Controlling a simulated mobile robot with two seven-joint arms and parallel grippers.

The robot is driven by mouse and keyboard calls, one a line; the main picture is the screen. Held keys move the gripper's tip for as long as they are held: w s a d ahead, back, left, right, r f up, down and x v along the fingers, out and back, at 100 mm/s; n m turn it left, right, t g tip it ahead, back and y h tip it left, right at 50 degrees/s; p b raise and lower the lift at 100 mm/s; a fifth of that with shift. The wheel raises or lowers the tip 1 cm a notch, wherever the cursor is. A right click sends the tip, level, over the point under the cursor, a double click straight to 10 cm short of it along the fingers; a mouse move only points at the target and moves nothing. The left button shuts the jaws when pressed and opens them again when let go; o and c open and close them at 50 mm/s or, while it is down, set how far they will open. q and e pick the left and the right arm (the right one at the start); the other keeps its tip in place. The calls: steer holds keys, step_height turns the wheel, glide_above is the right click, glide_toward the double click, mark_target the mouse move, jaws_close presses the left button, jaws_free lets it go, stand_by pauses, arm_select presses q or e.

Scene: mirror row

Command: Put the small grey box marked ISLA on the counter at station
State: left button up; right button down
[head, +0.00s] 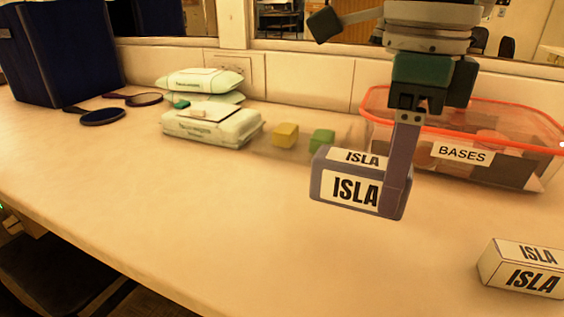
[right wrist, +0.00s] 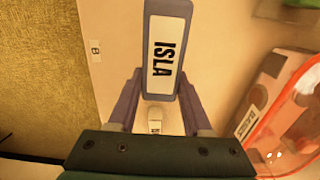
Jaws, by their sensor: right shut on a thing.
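The small grey box marked ISLA (head: 350,188) has white labels on its top and front. My right gripper (head: 394,186) is shut on it and holds it roughly level in front of the bin. In the right wrist view the grey box (right wrist: 161,50) sits between both fingers of the gripper (right wrist: 160,95). The counter (head: 230,225) runs below it; I cannot tell how far the box is above it. A second, pale box marked ISLA (head: 520,268) stands on the counter at the lower right. My left gripper is not in view.
A clear bin with a red rim labelled BASES (head: 462,154) stands behind the gripper. Green (head: 322,140) and yellow (head: 285,134) cubes, wrapped packs (head: 212,127) and a dark blue case (head: 60,50) stand farther back. A small B label (right wrist: 95,50) lies near the counter edge. The front middle is clear.

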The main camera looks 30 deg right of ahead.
step_height(320, 180, down, 6)
steer(key=shift+a+r+b, duration=0.1)
steer(key=shift+b, duration=0.4)
steer(key=shift+f, duration=0.2)
steer(key=shift+c, duration=1.6)
jaws_free()
steer(key=shift+r, duration=0.6)
step_height(320, 180, up, 10)
steer(key=shift+p, duration=1.1)
steer(key=shift+r, duration=0.65)
